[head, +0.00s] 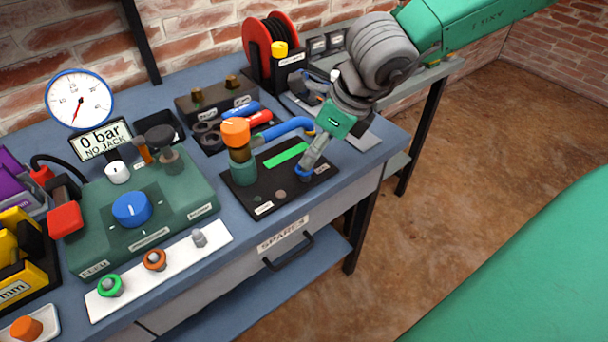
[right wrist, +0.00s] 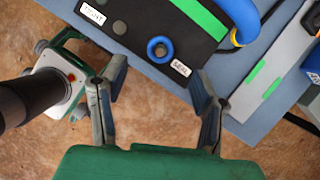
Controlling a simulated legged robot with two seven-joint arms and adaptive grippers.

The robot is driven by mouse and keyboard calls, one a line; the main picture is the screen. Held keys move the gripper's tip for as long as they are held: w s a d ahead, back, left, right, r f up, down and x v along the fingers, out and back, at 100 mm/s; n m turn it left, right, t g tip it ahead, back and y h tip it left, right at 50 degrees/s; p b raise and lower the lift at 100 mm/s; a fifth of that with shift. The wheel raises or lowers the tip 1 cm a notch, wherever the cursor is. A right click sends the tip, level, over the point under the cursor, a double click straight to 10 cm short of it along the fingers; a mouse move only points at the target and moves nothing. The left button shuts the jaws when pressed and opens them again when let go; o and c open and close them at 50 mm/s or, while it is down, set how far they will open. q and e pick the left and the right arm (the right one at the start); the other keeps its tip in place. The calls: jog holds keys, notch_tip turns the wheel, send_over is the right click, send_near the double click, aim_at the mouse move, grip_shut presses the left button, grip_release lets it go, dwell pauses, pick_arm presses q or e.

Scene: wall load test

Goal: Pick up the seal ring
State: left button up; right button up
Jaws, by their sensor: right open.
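The seal ring (right wrist: 159,49) is a small blue ring. It lies on a black plate (right wrist: 178,22) near the plate's front edge, next to a label that reads SEAL. In the head view the ring (head: 303,173) shows partly, just below my right gripper's fingers. My right gripper (head: 312,160) reaches down over the plate's right side. In the right wrist view the gripper (right wrist: 158,78) is open and empty, with its fingers spread to either side of the ring's line and the ring beyond the fingertips.
A white strip (head: 160,270) with small rings lies in front of a green pump box (head: 140,215). A red reel (head: 270,50) stands behind. The bench edge is close.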

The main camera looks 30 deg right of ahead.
jog(key=shift+w+a+f, duration=0.15)
jog(key=shift+a+f, duration=0.05)
jog(key=shift+f, duration=0.35)
jog(key=b+x, duration=0.1)
jog(key=x, duration=0.1)
jog(key=b+x, duration=0.1)
jog(key=x, duration=0.1)
jog(key=shift+w+d+f, duration=0.1)
jog(key=shift+w+f, duration=0.15)
jog(key=shift+f, duration=0.15)
jog(key=c, duration=0.8)
jog(key=shift+c, duration=0.2)
jog(key=shift+r, duration=0.1)
notch_tip(320, 180, up, 10)
jog(key=p, duration=0.3)
jog(key=shift+p, duration=0.35)
